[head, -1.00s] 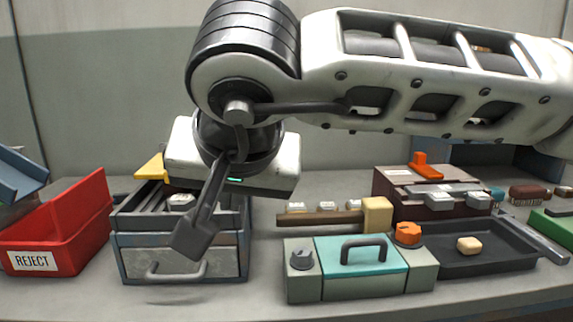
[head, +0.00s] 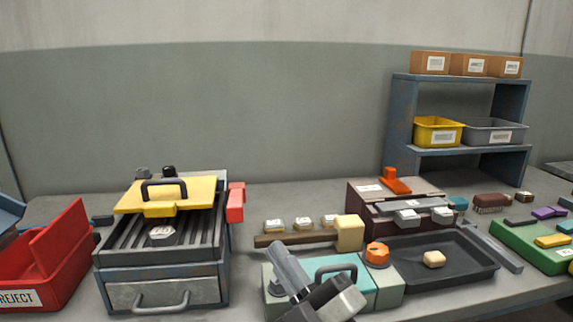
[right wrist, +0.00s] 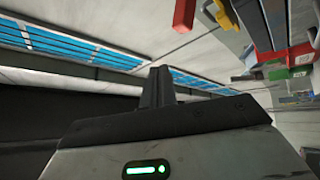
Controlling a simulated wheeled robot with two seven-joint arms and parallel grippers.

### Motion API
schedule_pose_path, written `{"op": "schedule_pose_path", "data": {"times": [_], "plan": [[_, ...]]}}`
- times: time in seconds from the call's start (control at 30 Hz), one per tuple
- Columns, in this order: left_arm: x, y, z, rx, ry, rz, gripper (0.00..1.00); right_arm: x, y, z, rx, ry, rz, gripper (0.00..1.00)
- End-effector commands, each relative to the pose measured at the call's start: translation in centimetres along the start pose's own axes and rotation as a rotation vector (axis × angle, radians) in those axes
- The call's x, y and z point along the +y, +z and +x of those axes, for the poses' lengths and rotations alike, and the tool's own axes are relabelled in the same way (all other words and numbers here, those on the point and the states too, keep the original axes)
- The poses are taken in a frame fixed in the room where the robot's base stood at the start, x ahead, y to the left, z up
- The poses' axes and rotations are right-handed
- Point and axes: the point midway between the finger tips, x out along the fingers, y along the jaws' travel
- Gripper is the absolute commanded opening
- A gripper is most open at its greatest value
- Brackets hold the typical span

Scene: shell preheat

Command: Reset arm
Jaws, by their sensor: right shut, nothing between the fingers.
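My right gripper (head: 284,260) is low at the bottom of the head view, in front of the teal-lidded box (head: 360,276), partly covering it. Its fingers are together and empty, pointing up and left in the picture. In the right wrist view the shut fingers (right wrist: 157,86) point up toward the ceiling, with nothing held. My left gripper is not in view. The grill-topped unit (head: 205,285) has a small pale piece (head: 162,235) on its bars and a raised yellow lid (head: 178,194) with a dark handle. Its front drawer looks shut.
A red REJECT bin (head: 60,262) stands at left. A dark tray (head: 475,273) holds one cream block (head: 434,259). Behind are a brown box (head: 365,201) and a shelf (head: 400,120) with bins. A green tray (head: 520,240) lies at right. The air above the bench is clear.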

Motion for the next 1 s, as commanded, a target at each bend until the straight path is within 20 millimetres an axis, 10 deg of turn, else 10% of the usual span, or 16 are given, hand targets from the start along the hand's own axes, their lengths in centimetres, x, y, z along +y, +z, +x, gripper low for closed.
{"op": "schedule_pose_path", "data": {"times": [0.2,0.5,1.0], "plan": [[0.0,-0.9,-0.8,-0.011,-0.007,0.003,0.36,-6.1,8.9,-12.9,-0.593,-0.132,0.575,0.00],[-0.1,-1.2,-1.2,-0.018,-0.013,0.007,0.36,-11.0,9.9,-28.1,-1.119,-0.163,1.018,0.00],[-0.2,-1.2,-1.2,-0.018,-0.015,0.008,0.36,-11.7,9.6,-30.4,-1.195,-0.160,1.076,0.00]]}}
